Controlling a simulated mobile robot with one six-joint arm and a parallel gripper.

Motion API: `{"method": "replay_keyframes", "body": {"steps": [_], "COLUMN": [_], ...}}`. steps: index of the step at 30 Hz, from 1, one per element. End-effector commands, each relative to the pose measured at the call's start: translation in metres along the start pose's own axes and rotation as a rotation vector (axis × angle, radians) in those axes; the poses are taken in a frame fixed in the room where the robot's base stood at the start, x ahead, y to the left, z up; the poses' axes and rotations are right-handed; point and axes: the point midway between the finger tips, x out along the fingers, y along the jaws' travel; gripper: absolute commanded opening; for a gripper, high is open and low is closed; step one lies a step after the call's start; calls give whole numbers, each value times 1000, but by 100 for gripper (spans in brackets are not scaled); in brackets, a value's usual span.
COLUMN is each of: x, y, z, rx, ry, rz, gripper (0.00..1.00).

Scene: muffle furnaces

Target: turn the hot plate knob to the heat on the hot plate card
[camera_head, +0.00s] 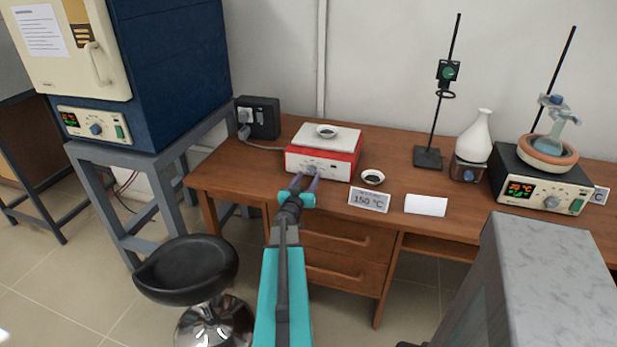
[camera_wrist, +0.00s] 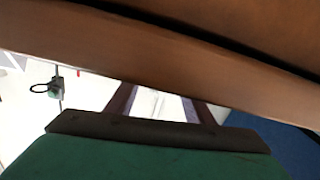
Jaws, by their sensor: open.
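The red hot plate (camera_head: 323,155) with a white top stands on the wooden bench in the head view. Its knob is on the front face, largely covered by my gripper's fingertips. The hot plate card (camera_head: 369,201) stands in front of it to the right and reads 150 °C. My gripper (camera_head: 304,182) is open at the front face, with its fingers around or just before the knob; I cannot tell if they touch it. In the wrist view, my fingers (camera_wrist: 161,104) are apart with a pale surface between them; the knob cannot be made out there.
A small dish (camera_head: 327,131) sits on the hot plate, another dish (camera_head: 372,177) beside it. A blank white card (camera_head: 426,205) lies to the right. A stand (camera_head: 428,157), white flask (camera_head: 475,138) and second heater (camera_head: 540,185) are farther right. A black stool (camera_head: 187,268) stands lower left.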

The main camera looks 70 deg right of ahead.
Motion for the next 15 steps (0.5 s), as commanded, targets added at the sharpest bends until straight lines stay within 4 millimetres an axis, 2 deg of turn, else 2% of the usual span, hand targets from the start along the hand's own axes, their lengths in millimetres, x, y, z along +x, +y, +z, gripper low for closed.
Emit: {"method": "replay_keyframes", "body": {"steps": [6,15], "x": [18,24], "y": [0,1], "z": [0,0], "rx": [1,1], "ry": [0,0], "rz": [1,2], "gripper": [48,48]}}
